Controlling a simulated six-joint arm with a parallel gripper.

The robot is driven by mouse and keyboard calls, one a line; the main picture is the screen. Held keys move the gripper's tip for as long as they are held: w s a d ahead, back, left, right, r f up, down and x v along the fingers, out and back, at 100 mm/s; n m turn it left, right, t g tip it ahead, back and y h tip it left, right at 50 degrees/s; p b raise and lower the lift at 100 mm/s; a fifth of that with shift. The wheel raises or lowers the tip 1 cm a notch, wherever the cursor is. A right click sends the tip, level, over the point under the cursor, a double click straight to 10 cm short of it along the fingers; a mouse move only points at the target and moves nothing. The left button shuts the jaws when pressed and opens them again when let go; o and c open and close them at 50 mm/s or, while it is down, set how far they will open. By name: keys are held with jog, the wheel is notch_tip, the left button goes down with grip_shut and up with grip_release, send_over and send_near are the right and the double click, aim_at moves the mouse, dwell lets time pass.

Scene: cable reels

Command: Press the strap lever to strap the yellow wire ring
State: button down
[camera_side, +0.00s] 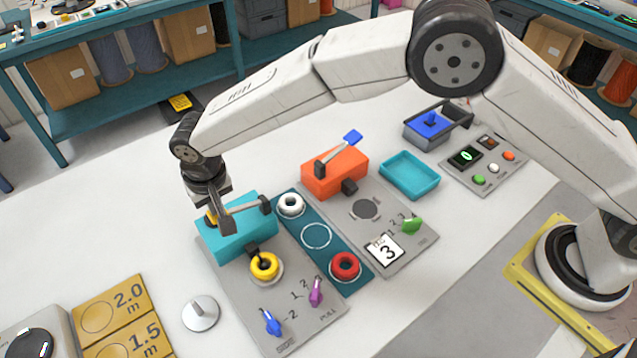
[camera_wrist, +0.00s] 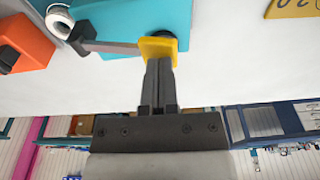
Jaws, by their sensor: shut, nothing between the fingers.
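The yellow wire ring (camera_side: 264,267) lies on a round seat on a grey panel, in front of a teal strapping box (camera_side: 240,240). A strap lever (camera_side: 246,207) with a grey bar crosses the box top from a dark pivot at its right. The lever's yellow paddle (camera_wrist: 158,46) shows in the wrist view; in the side view my gripper mostly hides it. My gripper (camera_side: 228,229) is shut and empty, its fingertips at the paddle. In the wrist view the fingers (camera_wrist: 159,64) overlap the paddle's edge; I cannot tell if they touch. The lever looks nearly level.
An orange box (camera_side: 334,172) with a raised blue-ended lever stands behind. A white ring (camera_side: 291,205) and a red ring (camera_side: 345,267) lie on the dark teal strip. Blue (camera_side: 271,322) and purple (camera_side: 316,291) knobs sit at the panel front. Table left of the box is clear.

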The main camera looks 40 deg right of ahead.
notch_tip(320, 180, up, 7)
jog(key=shift+r, duration=0.1)
dwell(0.3)
dwell(1.1)
